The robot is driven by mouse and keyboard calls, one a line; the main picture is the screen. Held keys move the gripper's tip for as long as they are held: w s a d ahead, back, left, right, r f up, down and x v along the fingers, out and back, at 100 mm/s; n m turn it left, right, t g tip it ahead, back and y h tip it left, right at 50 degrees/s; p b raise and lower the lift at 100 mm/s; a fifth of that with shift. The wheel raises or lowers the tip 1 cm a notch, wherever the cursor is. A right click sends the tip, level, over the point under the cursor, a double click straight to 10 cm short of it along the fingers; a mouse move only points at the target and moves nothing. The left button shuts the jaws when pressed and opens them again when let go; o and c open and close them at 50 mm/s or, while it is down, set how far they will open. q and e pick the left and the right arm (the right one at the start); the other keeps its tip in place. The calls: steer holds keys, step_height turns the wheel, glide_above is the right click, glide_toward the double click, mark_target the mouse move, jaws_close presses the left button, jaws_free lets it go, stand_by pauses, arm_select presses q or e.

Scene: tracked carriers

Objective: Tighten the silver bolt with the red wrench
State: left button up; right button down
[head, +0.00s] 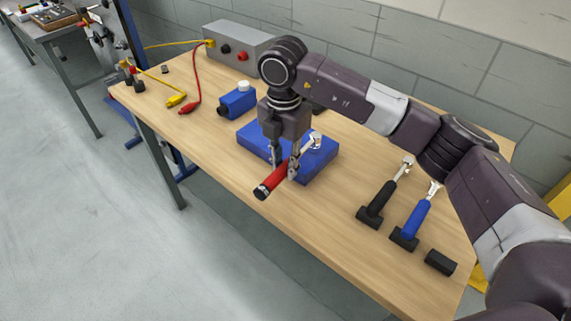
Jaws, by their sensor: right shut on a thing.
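The red wrench (276,177) has a red handle with a black end and a silver head at its upper right. My right gripper (283,174) is shut on the red wrench's handle. It holds the wrench over the blue block (257,138) on the table, with the silver head near the block's right part. The silver bolt cannot be made out; the wrench head and gripper cover that area. I cannot tell whether the wrench head is around a bolt. My left gripper is not in view.
A black-handled wrench (380,203) and a blue-handled wrench (414,222) rest in black holders at the right, beside an empty-looking black holder (440,262). A blue device (238,101) and a grey box (238,45) with yellow and red leads stand behind. The front left of the wooden table (205,151) is clear.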

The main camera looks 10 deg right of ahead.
steer(key=shift+w+a+m, duration=0.45)
steer(key=shift+w+m, duration=0.15)
steer(key=shift+w+a+m, duration=0.4)
steer(key=shift+w+m, duration=0.15)
steer(key=shift+m, duration=0.05)
steer(key=shift+w, duration=0.1)
steer(key=shift+w+a+m, duration=0.3)
steer(key=shift+w+m, duration=0.2)
steer(key=shift+m, duration=0.1)
steer(key=shift+s, duration=0.15)
